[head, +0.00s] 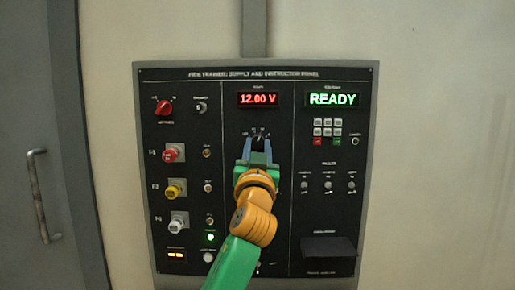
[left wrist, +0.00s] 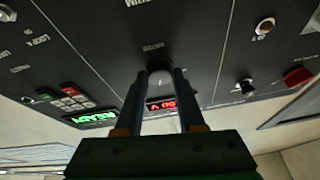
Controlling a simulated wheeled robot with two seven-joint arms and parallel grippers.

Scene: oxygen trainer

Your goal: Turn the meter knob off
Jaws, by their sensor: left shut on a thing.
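The meter knob (head: 258,142) is a small dark knob in the middle column of the black panel, below a red display (head: 258,99) reading 12.00 V. My left gripper (head: 258,150) reaches up to it from below, its two fingers shut on the knob's sides. In the left wrist view the fingertips of my left gripper (left wrist: 160,75) lie either side of the round knob (left wrist: 159,77). The fingers partly cover the knob, and I cannot tell which mark it points to. My right gripper is not in view.
The panel frame (head: 375,130) is grey on a pale wall. A green READY display (head: 333,99) and a keypad (head: 328,127) are on the right. A red knob (head: 163,108) and coloured plugs are on the left. A shelf (head: 328,247) juts out at lower right.

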